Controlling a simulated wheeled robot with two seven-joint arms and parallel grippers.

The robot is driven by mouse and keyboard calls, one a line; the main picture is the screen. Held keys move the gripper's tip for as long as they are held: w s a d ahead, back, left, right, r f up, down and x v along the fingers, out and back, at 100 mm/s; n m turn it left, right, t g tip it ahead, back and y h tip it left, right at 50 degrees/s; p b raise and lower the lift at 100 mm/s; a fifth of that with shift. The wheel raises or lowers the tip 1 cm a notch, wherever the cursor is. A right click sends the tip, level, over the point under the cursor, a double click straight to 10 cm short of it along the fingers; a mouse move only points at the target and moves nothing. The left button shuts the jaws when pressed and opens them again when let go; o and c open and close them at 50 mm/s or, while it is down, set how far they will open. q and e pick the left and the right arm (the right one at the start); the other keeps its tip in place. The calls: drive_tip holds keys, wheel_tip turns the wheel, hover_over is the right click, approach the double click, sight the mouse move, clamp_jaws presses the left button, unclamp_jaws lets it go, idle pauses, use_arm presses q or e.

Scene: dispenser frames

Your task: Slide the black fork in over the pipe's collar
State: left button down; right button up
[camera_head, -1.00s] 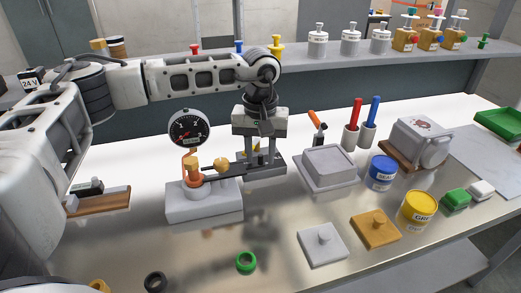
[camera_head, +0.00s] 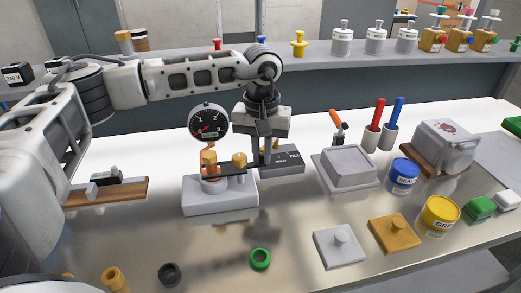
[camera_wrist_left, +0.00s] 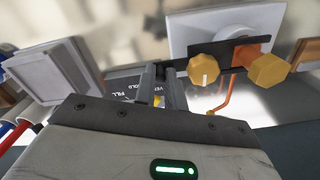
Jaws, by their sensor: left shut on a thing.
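The copper-coloured pipe with its orange collar (camera_head: 211,177) and brass nut stands on a white base block (camera_head: 221,197), below a round gauge (camera_head: 208,122). The flat black fork (camera_head: 228,169) lies level at the collar, its far end reaching past the nut to the left. My left gripper (camera_head: 263,163) is shut on the fork's right end. In the left wrist view the fork (camera_wrist_left: 222,48) runs from the fingers (camera_wrist_left: 156,85) to the orange collar (camera_wrist_left: 248,54), behind a brass knob (camera_wrist_left: 207,72). How fully the prongs surround the collar is partly hidden. My right gripper is not in view.
A dark labelled block (camera_head: 286,161) stands just right of my fingers. A grey box (camera_head: 347,169) is further right. A wooden board (camera_head: 122,190) lies left of the base. A green ring (camera_head: 260,258) and black ring (camera_head: 169,273) lie in front.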

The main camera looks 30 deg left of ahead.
use_arm(q)
drive_tip(key=c, duration=1.5)
unclamp_jaws()
drive_tip(key=shift+s+a, duration=0.2)
drive_tip(key=shift+a, duration=0.05)
drive_tip(key=shift+o, duration=0.2)
wheel_tip(320, 180, up, 16)
drive_tip(key=b, duration=0.1)
